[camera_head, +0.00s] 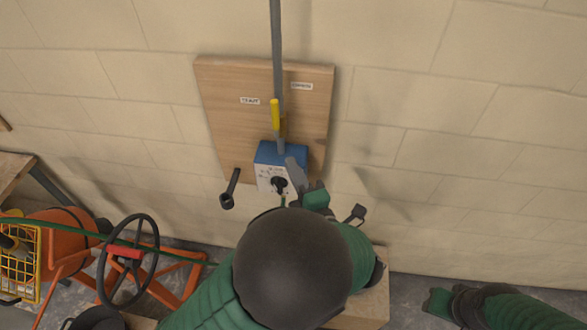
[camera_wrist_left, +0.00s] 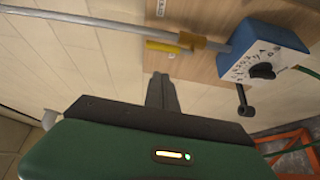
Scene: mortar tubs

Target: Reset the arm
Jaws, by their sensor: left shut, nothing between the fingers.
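My left gripper (camera_head: 296,170) shows in the head view in front of the right side of a blue control box (camera_head: 268,153) with a white dial face and black knob (camera_head: 279,185). Its grey fingers are together with nothing between them. In the left wrist view the shut fingers (camera_wrist_left: 161,92) stand over the pale wall, apart from the box (camera_wrist_left: 272,36) and its knob (camera_wrist_left: 262,71). The left arm's black round joint covers the area below the box. At the lower right my right arm shows, but its fingers cannot be made out.
A wooden board (camera_head: 220,85) on the block wall carries the box, a grey pipe (camera_head: 277,45) and a yellow sleeve (camera_head: 275,115). A black lever (camera_head: 231,187) sticks out left of the box. An orange mixer with a handwheel (camera_head: 127,253) stands lower left. The right wall is clear.

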